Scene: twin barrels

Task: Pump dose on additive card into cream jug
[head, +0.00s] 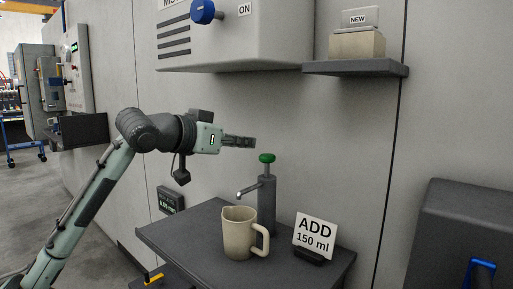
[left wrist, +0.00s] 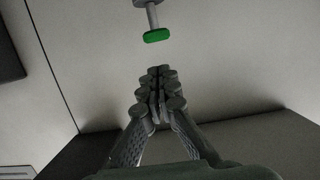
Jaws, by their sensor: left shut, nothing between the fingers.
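The cream jug (head: 238,236) stands upright on a small dark table (head: 190,236), its handle to the right. Behind it stands a dark grey pump (head: 267,202) with a green top (head: 267,157) and a spout that points left, over the jug's rim side. The additive card (head: 315,234) stands right of the jug and reads "ADD 150 ml". My left gripper (head: 252,143) is shut and empty, just left of and a little above the green top. In the left wrist view the green top (left wrist: 157,36) shows beyond the shut fingers (left wrist: 158,75), apart from them. My right gripper is not in view.
A wall unit (head: 235,45) with a blue knob (head: 203,11) marked "ON" hangs above. A shelf (head: 358,69) at upper right holds a box marked "NEW". A small display (head: 171,199) is on the wall left of the table. A dark cabinet (head: 465,235) stands at right.

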